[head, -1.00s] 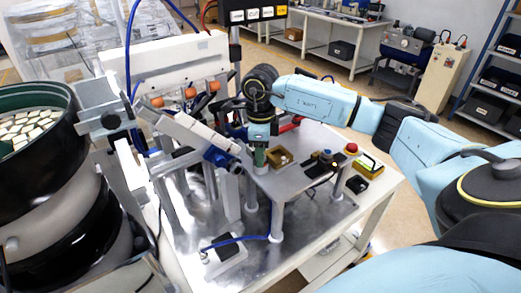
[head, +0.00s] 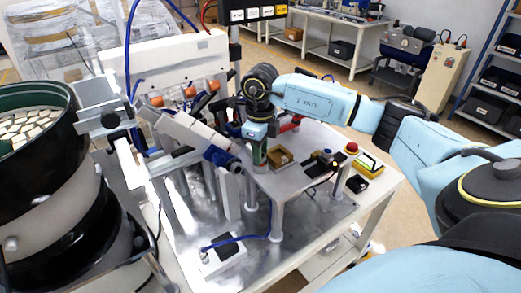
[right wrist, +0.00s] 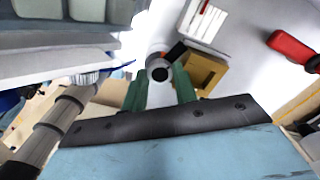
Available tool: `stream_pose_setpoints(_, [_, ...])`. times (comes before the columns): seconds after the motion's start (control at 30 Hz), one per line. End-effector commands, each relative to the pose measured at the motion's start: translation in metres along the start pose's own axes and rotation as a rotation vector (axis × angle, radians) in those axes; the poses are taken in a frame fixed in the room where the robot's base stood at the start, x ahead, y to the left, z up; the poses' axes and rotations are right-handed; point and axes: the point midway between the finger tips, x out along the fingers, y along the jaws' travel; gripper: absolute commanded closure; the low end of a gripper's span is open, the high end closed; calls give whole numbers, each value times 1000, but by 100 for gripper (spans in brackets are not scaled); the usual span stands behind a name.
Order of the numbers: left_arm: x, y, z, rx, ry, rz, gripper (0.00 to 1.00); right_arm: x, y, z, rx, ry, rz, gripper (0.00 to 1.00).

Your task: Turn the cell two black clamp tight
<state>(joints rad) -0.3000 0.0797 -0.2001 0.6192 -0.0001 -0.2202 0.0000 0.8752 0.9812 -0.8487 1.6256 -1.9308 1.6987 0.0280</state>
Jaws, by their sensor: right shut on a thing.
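My right gripper (head: 260,164) points down over the grey table plate, beside the slanted feeder rail. In the right wrist view its two green fingers (right wrist: 159,88) are closed around a small round grey part with a dark centre (right wrist: 159,71), which looks like the top of the black clamp. A short black bar with an orange-red end (right wrist: 175,51) sticks out just past the fingertips. In the head view the clamp is hidden by the gripper. My left gripper is not in view.
A brass-coloured square block (head: 281,159) stands right beside the gripper; it also shows in the right wrist view (right wrist: 204,74). A red-handled part (right wrist: 291,46) lies farther right. A control box with a red button (head: 351,148) is at the plate's right. The bowl feeder (head: 40,160) stands left.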

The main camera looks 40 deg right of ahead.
Motion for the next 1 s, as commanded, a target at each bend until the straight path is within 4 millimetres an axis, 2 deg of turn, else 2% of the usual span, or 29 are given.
stream_pose_setpoints(1.0, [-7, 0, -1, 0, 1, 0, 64, -2, -1, 0, 926, -4, -1, 94])
